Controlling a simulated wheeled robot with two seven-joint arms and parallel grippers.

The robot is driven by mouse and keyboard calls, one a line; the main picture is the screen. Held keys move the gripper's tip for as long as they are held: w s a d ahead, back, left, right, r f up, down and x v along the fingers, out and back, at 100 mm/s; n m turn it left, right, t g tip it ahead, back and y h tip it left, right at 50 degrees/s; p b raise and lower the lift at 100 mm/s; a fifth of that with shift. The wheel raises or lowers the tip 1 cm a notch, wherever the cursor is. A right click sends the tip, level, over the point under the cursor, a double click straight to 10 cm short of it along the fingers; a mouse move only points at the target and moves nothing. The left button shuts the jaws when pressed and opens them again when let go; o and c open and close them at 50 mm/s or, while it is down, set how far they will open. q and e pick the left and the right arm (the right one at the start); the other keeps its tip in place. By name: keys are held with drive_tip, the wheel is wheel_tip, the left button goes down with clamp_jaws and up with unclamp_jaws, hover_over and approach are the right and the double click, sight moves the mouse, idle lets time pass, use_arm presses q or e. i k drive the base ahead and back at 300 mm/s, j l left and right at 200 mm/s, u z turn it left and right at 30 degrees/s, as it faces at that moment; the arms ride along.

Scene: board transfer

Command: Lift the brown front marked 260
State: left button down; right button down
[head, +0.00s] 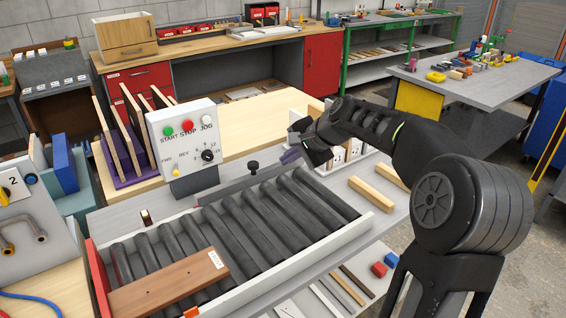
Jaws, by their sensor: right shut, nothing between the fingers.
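A brown front (168,286) lies flat on the black rollers at the near left end of the conveyor. It has a small white label at its right end, too small for me to read the number. My right gripper (291,153) is shut and empty, above the far side of the conveyor near its right part. It is well apart from the brown front, up and to the right of it. My left gripper is not in view.
The roller conveyor (335,249) has white side rails. A control box (185,135) with START, STOP and JOG buttons stands behind it. Boards stand upright in a purple rack (113,169) at left. Wooden blocks (371,194) lie right of the rollers.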

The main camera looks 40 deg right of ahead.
sight(143, 298)
drive_tip(key=k+l, duration=0.1)
drive_tip(key=k, duration=0.4)
drive_tip(key=k+l, duration=0.1)
drive_tip(key=k, duration=0.4)
